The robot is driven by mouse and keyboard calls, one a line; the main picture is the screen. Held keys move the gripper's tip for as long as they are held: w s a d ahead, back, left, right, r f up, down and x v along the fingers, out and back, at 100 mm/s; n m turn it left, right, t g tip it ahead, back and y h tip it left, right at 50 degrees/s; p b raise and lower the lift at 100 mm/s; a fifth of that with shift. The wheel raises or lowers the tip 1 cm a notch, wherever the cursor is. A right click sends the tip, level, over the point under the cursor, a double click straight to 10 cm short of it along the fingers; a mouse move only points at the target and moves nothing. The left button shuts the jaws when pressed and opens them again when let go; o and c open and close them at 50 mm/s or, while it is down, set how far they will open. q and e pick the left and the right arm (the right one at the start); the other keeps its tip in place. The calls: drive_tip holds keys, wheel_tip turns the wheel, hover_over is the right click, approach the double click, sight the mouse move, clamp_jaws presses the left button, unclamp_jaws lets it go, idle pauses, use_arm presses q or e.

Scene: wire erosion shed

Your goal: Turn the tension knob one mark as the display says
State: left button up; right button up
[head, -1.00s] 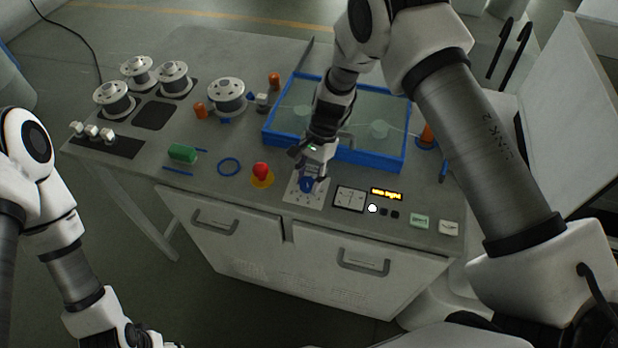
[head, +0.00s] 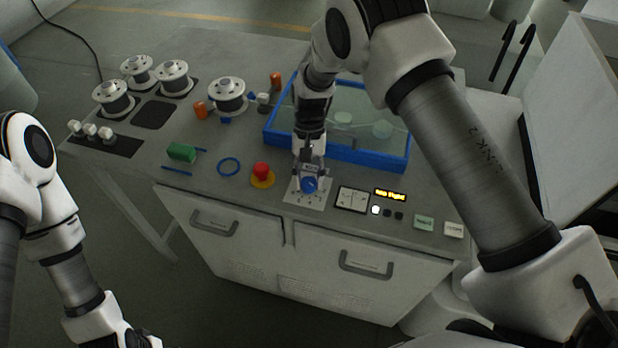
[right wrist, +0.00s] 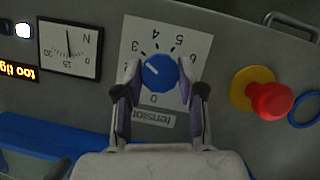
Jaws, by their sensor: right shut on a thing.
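The blue tension knob (right wrist: 159,71) sits on a white dial plate (right wrist: 128,40) with printed numbers, upside down in the right wrist view. Its white pointer line slants towards the left, below the 3; I cannot tell the exact mark. My right gripper (right wrist: 158,88) is shut on the knob, one finger on each side. In the head view the right gripper (head: 310,178) stands over the knob (head: 310,185) and covers part of the dial. The display (head: 390,195) shows yellow text; it reads "too tight" in the right wrist view (right wrist: 17,71). My left gripper is out of view.
A needle gauge (head: 352,199) is right of the dial. A red stop button (head: 262,171) on a yellow base is left of it. A blue-rimmed tank (head: 370,160) stands behind. Spools (head: 228,94) and a green block (head: 181,152) are on the table's left.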

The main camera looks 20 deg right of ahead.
drive_tip(key=shift+s+f, duration=0.1)
drive_tip(key=shift+s, duration=0.05)
drive_tip(key=o, duration=1.1)
drive_tip(key=v, duration=1.2)
drive_tip(key=shift+a, duration=0.1)
